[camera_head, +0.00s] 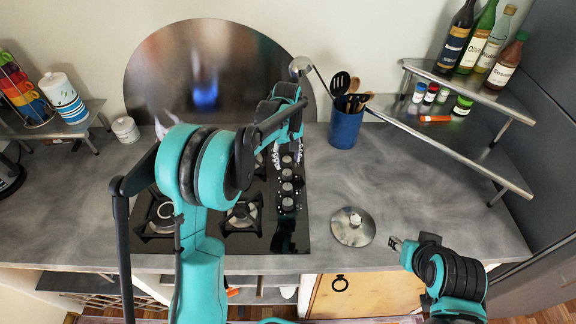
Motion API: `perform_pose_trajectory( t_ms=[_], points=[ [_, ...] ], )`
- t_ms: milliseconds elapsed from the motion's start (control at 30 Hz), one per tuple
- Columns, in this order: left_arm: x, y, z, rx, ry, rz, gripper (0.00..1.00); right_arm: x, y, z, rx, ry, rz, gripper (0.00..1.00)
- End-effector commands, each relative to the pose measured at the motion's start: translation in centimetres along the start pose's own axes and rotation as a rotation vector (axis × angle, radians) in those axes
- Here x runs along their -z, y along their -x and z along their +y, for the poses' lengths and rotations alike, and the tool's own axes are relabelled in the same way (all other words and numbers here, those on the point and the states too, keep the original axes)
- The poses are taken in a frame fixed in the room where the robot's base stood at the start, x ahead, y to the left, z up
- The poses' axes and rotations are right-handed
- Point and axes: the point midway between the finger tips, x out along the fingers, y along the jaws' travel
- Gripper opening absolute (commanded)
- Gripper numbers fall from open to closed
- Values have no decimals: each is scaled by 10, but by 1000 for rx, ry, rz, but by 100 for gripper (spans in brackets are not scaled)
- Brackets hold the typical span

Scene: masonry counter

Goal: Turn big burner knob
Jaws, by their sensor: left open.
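The black cooktop (292,236) is set into the grey counter, with a column of several round knobs (287,188) along its right side. I cannot tell which knob belongs to the big burner. Burners with black grates show on the left part, such as the front burner (241,214); my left arm hides much of the rest. My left gripper (287,158) points down over the far end of the knob column, its fingers open on either side of the far knobs. Contact cannot be made out. My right gripper (395,243) is at the counter's front edge, right of the cooktop, apart from the knobs.
A metal lid (352,234) lies on the counter right of the cooktop. A blue utensil holder (345,128) stands behind it. A raised corner shelf (455,136) with bottles and jars is at the right. A round reflective panel (190,72) leans on the wall.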

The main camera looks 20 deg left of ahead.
Motion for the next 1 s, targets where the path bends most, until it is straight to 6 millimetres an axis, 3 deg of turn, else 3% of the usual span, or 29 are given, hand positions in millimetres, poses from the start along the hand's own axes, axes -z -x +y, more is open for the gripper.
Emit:
perform_pose_trajectory(
  t_ms=[100,300,700,900,1000],
  points=[
    [0,-24,0,-1,-1,1,51,-5,-6,0,0,0,0,40],
    [0,-51,0,-1,-2,1,51,-8,-11,0,0,0,0,40],
    [0,-59,0,-1,-2,1,51,-8,-12,0,0,0,0,40],
    [0,-59,0,-1,-2,1,0,-8,-12,0,0,0,0,40],
    [0,-59,0,-1,-2,1,0,-8,-12,0,0,0,0,40]
  ],
)
